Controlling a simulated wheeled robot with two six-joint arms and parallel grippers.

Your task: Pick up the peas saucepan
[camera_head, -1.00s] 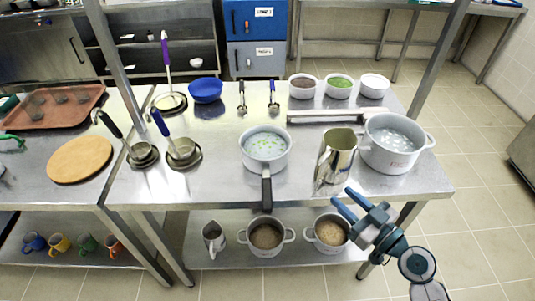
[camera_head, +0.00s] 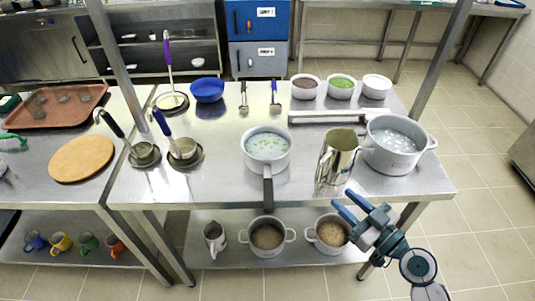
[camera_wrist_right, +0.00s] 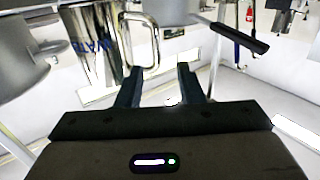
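The peas saucepan (camera_head: 279,162) stands on the steel table, a light grey pan holding pale liquid with green peas. Its dark handle points to the table's front edge. In the right wrist view the pan is partly cut off at the top, with its black handle (camera_wrist_right: 240,38) reaching right. My right gripper (camera_head: 345,199) is open and empty, at the table's front edge, right of the saucepan and apart from it. Its two spread fingers also show in the right wrist view (camera_wrist_right: 159,70). My left gripper is not in view.
A steel pitcher (camera_head: 336,158) and a large stockpot (camera_head: 394,158) stand right of the saucepan, the pitcher between it and my right gripper. Ladles (camera_head: 183,152) lie to the left. Bowls (camera_head: 340,90) stand behind. Pots (camera_head: 267,238) sit on the lower shelf.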

